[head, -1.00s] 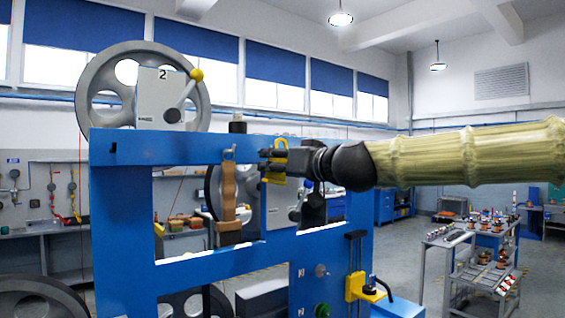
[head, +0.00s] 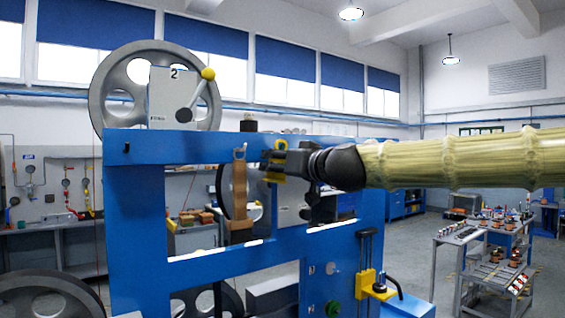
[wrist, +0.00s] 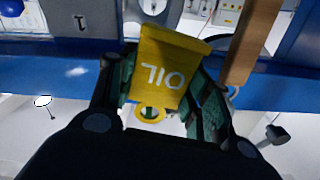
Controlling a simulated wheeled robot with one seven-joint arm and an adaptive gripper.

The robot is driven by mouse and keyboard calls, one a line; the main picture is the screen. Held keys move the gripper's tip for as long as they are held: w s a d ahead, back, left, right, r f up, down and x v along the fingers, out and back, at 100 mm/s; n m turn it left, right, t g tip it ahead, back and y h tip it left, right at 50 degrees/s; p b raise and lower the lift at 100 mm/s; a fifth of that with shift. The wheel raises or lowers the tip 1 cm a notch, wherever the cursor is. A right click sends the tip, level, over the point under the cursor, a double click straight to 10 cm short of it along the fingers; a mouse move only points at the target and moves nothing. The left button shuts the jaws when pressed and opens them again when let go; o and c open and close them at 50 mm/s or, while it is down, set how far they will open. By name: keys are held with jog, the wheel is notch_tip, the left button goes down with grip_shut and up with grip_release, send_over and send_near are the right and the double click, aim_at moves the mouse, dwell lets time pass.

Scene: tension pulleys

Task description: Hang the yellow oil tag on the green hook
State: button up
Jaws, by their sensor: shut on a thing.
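The yellow oil tag (wrist: 165,65) is between the fingers of my gripper (wrist: 160,88) in the wrist view, its OIL lettering upside down and its ring at the lower end. In the head view my gripper (head: 276,160) is in front of the blue frame's top beam, shut on the tag (head: 275,178), which shows above and below the fingers. A tan strip (head: 239,195) hangs from a small hook just left of the gripper. I cannot make out the green hook; it may be hidden behind my gripper. I cannot tell whether the tag touches the beam.
The blue frame (head: 135,215) fills the middle, with open windows below its beam. A large grey wheel (head: 108,80) and a grey box marked 2 (head: 167,97) stand above it. A yellow bracket (head: 368,284) is at lower right. A grey cart (head: 445,270) stands farther right.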

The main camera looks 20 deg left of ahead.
jog(key=shift+w+a+f+b, duration=0.25)
jog(key=shift+w+a+f, duration=0.15)
jog(key=shift+a, duration=0.2)
jog(key=shift+w+a+f+b, duration=0.25)
jog(key=shift+w+a, duration=0.2)
jog(key=shift+a, duration=0.1)
dwell(0.3)
jog(key=o, duration=1.1)
jog(key=shift+r, duration=0.1)
